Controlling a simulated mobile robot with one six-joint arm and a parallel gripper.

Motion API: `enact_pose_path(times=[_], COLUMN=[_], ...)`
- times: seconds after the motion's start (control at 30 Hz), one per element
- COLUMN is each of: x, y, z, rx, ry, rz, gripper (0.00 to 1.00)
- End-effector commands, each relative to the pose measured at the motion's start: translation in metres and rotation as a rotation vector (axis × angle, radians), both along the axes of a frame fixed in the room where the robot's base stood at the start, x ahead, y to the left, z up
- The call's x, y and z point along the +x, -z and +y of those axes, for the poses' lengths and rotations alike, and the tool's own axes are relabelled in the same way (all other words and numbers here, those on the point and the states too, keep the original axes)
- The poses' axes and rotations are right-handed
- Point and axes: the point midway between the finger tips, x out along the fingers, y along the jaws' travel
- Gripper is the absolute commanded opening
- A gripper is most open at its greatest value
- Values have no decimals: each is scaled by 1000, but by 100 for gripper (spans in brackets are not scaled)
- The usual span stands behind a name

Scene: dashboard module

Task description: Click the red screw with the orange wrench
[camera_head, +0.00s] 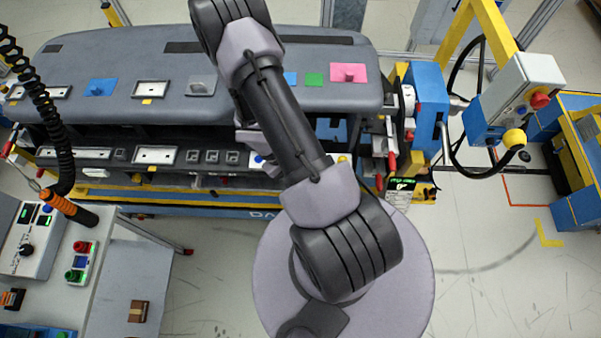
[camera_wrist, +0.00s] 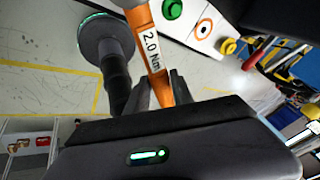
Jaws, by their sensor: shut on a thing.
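In the wrist view my gripper (camera_wrist: 160,92) is shut on the orange wrench (camera_wrist: 148,38), which carries a white "2.0 Nm" label. The wrench runs upward from the fingers, and its far end is out of frame. In the head view my arm hides the gripper and the held wrench. A pink-red plate with a raised round piece (camera_head: 348,73) sits on the right part of the grey dashboard (camera_head: 225,65). I cannot tell whether this piece is the red screw. No other red screw is clear in either view.
A blue plate (camera_head: 100,88) and a green plate (camera_head: 314,79) also lie on the dashboard. An orange-and-black tool (camera_head: 70,209) hangs on a coiled cable at left, above a grey bench. A control box (camera_head: 527,85) stands at right. Floor at lower right is clear.

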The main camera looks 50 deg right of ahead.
Motion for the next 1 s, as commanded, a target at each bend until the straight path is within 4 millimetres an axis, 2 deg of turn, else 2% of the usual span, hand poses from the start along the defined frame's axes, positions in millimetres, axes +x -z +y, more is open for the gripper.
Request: enact_pose_path(times=[1.0], x=[1], y=[-1], z=[6], rx=[-1], ry=[50], rz=[1], gripper=[0])
